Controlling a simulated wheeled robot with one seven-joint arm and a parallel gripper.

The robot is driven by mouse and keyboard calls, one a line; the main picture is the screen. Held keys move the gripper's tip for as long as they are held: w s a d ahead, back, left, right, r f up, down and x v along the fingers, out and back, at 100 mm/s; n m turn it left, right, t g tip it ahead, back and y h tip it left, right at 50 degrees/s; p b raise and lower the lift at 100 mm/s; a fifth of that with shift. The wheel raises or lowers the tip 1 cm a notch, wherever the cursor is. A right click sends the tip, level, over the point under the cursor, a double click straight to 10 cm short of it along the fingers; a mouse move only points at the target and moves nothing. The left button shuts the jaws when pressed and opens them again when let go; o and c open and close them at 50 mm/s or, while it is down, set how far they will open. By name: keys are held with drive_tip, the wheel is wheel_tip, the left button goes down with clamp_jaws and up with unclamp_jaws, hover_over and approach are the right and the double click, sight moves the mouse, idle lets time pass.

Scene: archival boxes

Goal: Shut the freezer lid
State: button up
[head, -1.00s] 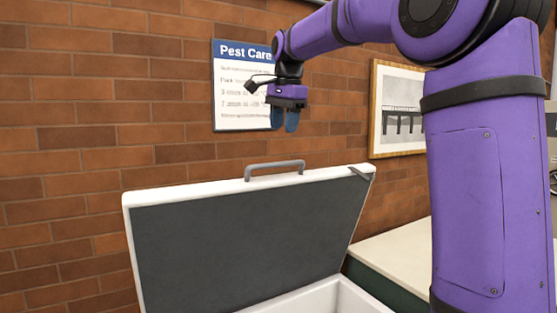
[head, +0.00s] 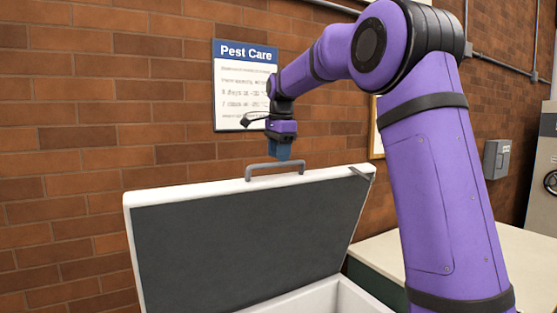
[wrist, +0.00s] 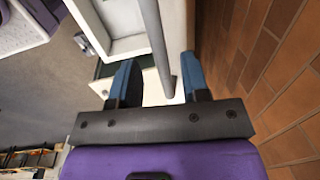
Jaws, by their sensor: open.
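The freezer lid (head: 245,240) stands open, tilted up, with its dark inner panel facing me. A grey bar handle (head: 274,168) sits on the lid's top edge. In the wrist view the handle (wrist: 155,45) runs between the two blue fingers, with gaps on both sides. My gripper (head: 284,153) points down just above the handle in the head view, open and empty. In the wrist view my gripper (wrist: 160,80) shows its fingers apart. The white freezer body (head: 345,298) shows only partly at the bottom of the head view.
A brick wall (head: 80,130) rises behind the lid, with a Pest Care sign (head: 245,85) on it. A pale worktop (head: 400,245) stands to the right of the freezer. A grey box (head: 496,160) is fixed to the wall at right.

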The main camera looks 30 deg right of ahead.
drive_tip(key=shift+w+f, duration=0.15)
drive_tip(key=shift+f, duration=0.85)
clamp_jaws()
